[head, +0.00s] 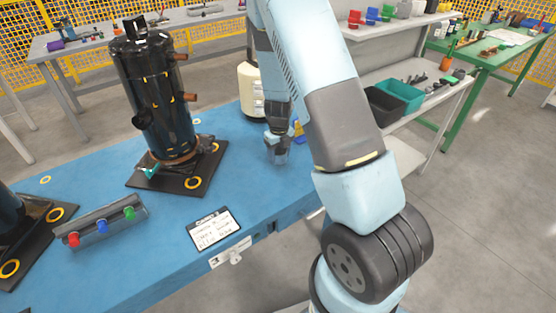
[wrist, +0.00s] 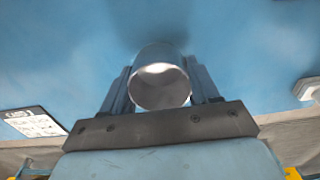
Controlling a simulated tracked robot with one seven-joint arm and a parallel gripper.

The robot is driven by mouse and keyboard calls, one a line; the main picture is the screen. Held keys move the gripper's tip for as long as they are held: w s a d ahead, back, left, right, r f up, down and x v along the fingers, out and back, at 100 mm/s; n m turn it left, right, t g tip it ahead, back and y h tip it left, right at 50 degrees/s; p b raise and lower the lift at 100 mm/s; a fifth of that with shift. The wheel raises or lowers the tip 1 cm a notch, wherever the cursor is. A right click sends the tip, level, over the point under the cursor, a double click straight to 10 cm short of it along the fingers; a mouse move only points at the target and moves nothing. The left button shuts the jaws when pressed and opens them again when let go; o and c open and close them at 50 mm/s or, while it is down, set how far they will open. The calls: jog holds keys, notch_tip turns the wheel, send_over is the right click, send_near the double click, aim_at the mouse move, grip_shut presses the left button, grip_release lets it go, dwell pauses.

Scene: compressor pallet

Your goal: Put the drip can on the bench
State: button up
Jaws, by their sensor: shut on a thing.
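The drip can (wrist: 161,82) is a small, shiny metal cylinder with its open mouth toward the wrist camera. My gripper (wrist: 162,90) is shut on it, one finger on each side. In the head view the can (head: 278,157) shows below my gripper (head: 278,140), over the right part of the blue bench (head: 255,185). The can looks upright and close to the bench top; I cannot tell whether it touches. A soft shadow lies on the blue surface behind the can in the wrist view. My arm covers part of the bench's right side.
A black compressor (head: 155,95) on a dark plate stands left of the can. A cream container (head: 250,90) stands behind it. A written card (head: 213,229) and a rack with coloured knobs (head: 101,222) lie toward the front. Blue surface between plate and can is clear.

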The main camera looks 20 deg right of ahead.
jog(key=s+a+r, duration=0.2)
jog(key=s+r, duration=0.3)
jog(key=s, duration=0.2)
jog(key=s+a+r, duration=0.3)
jog(key=s+r, duration=0.2)
jog(key=s, duration=0.1)
jog(key=w+d+f+n, duration=0.1)
jog(key=w+f+n, duration=0.2)
jog(key=n, duration=0.6)
jog(key=w+d+f+n, duration=0.2)
jog(key=w+f+n, duration=0.1)
jog(key=w+n, duration=0.4)
jog(key=w+d+f+n, duration=0.1)
jog(key=w+f+n, duration=0.2)
jog(key=n, duration=1)
jog(key=shift+w+d+f, duration=0.15)
jog(key=shift+w+f, duration=0.05)
jog(key=shift+w, duration=0.6)
jog(key=shift+w+d+f, duration=0.1)
jog(key=shift+w+f, duration=0.1)
jog(key=shift+w, duration=0.55)
jog(key=shift+w+d+f+n, duration=0.15)
jog(key=shift+w+f+n, duration=0.2)
jog(key=shift+n, duration=0.5)
jog(key=shift+w+d+f+n, duration=0.15)
jog(key=shift+w+f+n, duration=0.2)
jog(key=shift+n, duration=0.5)
